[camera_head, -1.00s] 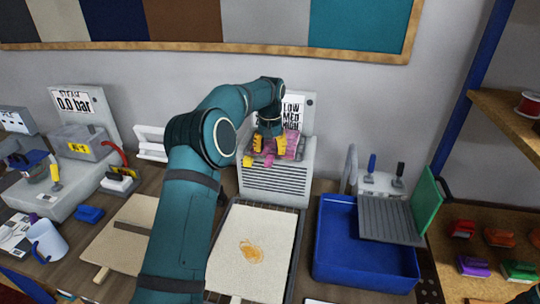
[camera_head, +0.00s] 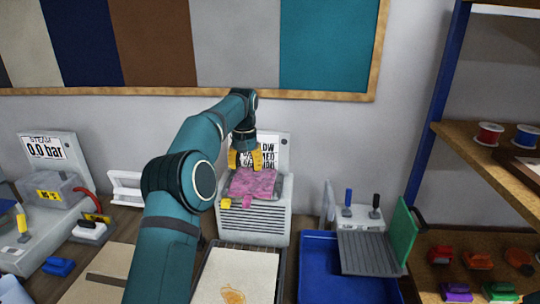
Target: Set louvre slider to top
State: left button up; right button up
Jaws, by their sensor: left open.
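A grey louvred unit (camera_head: 266,222) stands at the back of the bench, with dark slots across its front. A label panel (camera_head: 268,152) rises behind it, partly covered by my left gripper; parts of its lettering show. A pink cloth-like piece (camera_head: 252,183) lies on the unit's top. A yellow knob (camera_head: 226,203) and a pink knob (camera_head: 247,203) show at its upper front edge; I cannot tell which is the louvre slider. My left gripper (camera_head: 245,163), with yellow fingers, is open just above the pink piece, in front of the panel. My right gripper is not in view.
A steam unit (camera_head: 45,150) reading 0.0 bar stands at left. A framed tray (camera_head: 235,275) lies in front of the louvred unit. A blue bin (camera_head: 345,278) and a green board (camera_head: 400,235) are at right, beside a shelf (camera_head: 485,160) with spools.

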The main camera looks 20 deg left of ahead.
aim_at(225, 201)
jog(key=k, duration=1)
